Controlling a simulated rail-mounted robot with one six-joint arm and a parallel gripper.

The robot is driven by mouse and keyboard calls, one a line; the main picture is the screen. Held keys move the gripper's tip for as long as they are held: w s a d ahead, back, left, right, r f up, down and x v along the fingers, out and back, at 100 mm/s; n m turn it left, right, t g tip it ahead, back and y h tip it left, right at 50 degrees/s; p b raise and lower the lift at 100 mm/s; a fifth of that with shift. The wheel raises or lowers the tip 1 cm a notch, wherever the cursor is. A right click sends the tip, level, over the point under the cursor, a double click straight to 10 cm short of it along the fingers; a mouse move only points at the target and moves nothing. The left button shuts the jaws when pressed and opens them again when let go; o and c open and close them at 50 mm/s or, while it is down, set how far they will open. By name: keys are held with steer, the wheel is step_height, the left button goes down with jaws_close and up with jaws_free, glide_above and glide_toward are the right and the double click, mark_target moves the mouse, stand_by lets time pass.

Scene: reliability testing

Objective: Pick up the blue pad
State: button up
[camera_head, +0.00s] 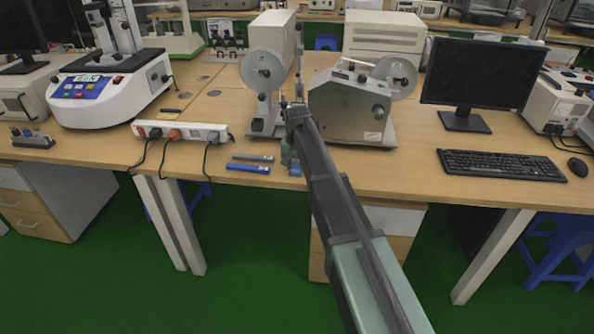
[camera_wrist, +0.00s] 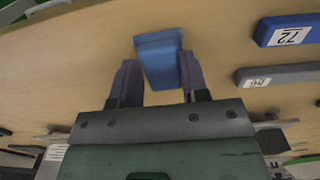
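The blue pad (camera_wrist: 158,52) lies on the wooden table in the wrist view, a small flat block with its lower part between my fingers. My gripper (camera_wrist: 158,78) is open, with one finger on each side of the pad. The right finger is very close to the pad or touches it; I cannot tell which. A small gap shows at the left finger. In the head view my gripper (camera_head: 289,158) is low at the table's front edge, and a bit of the blue pad (camera_head: 294,170) shows beside it. My arm hides part of this area.
A blue bar labelled 72 (camera_wrist: 289,30) and a grey bar (camera_wrist: 280,75) lie right of the pad in the wrist view. In the head view, a reel machine (camera_head: 345,105) stands right behind my gripper, and a white power strip (camera_head: 182,131) lies to the left.

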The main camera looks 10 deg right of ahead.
mark_target(297, 165)
steer(key=c, duration=0.4)
steer(key=shift+c, duration=0.2)
step_height(297, 165, up, 20)
steer(key=p, duration=2)
